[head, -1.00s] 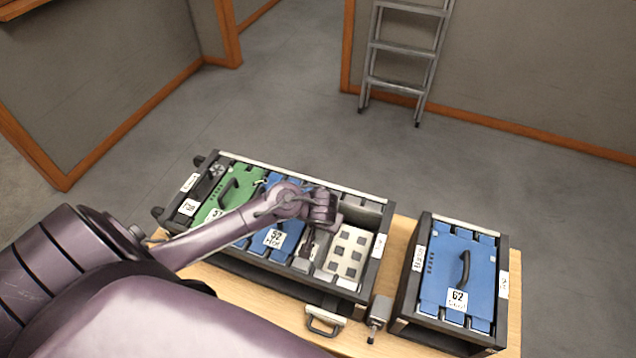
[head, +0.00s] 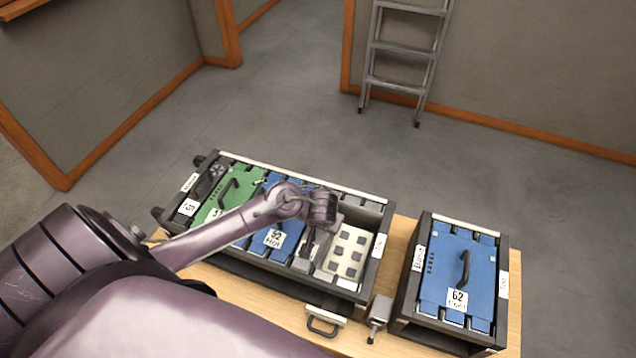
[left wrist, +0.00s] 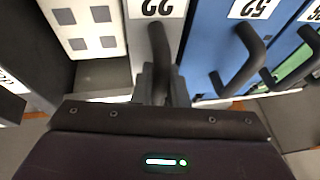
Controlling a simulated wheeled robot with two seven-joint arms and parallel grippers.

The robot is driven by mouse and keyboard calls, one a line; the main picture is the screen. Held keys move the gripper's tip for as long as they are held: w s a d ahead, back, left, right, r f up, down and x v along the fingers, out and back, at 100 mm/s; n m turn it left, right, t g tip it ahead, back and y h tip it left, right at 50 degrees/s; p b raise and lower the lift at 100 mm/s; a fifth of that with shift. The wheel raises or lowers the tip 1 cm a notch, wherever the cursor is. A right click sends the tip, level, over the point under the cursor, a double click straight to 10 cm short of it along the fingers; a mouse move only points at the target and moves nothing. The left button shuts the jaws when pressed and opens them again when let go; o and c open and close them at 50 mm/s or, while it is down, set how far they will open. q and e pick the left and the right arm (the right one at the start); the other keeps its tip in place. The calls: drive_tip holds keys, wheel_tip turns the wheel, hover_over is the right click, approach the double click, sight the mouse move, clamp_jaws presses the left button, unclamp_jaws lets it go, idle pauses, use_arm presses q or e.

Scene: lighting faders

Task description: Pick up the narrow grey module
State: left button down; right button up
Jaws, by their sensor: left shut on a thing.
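The narrow grey module (left wrist: 137,42), with a white label reading 22 and a dark handle (left wrist: 160,48), fills the left wrist view's upper middle. It sits in the rack between a blue module and a pale panel with grey squares. My left gripper (left wrist: 160,85) is shut on that handle. In the head view my left gripper (head: 312,240) reaches down over the module, and my wrist hides much of it. I cannot tell whether the module is lifted at all. My right gripper is in neither view.
The long rack (head: 240,268) also holds a green module (head: 232,192) and blue modules (head: 272,245). A smaller case (head: 400,310) with a blue module (head: 462,270) stands at the right. Between them lies a small grey piece (head: 379,312) on the wooden table (head: 345,340).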

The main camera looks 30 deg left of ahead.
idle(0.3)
use_arm(q)
drive_tip(key=shift+r, duration=0.1)
drive_tip(key=shift+w+r, duration=0.1)
drive_tip(key=shift+r, duration=0.45)
wheel_tip(320, 180, up, 9)
drive_tip(key=p, duration=0.2)
drive_tip(key=shift+f+p, duration=0.15)
drive_tip(key=shift+p, duration=0.2)
wheel_tip(320, 180, up, 6)
drive_tip(key=p, duration=0.6)
